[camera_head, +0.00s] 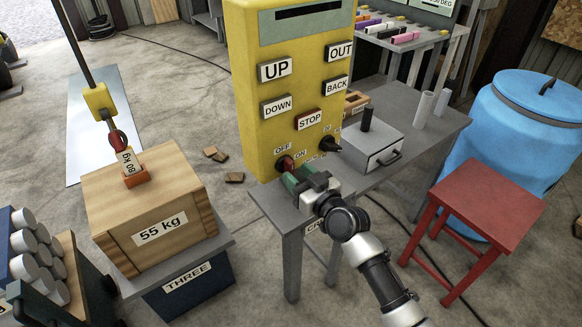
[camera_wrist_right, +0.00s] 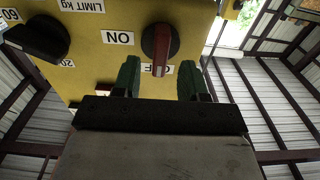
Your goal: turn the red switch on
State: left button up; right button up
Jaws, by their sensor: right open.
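The red switch (camera_head: 285,163) is a rotary knob low on the front of the yellow control box (camera_head: 243,120), with OFF and ON labels beside it. In the wrist view the red switch (camera_wrist_right: 160,48) has its white-marked end at the OFF label (camera_wrist_right: 166,71); the ON label (camera_wrist_right: 118,38) is to its left. My right gripper (camera_head: 303,178) is just in front of the switch. In the wrist view the right gripper (camera_wrist_right: 160,80) has its green fingers apart, one on each side of the knob's lower end, with no clear contact. My left gripper is not in view.
A black knob (camera_head: 329,144) sits right of the switch. A grey table (camera_head: 275,204) stands below the box. A wooden 55 kg crate (camera_head: 150,200) stands at left, with a hanging hook (camera_head: 117,138) above it. A red stool (camera_head: 486,199) and blue barrel (camera_head: 520,130) are at right.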

aim_at(293, 170)
jog(key=shift+x, duration=1.5)
jog(key=shift+c, duration=0.3)
grip_shut()
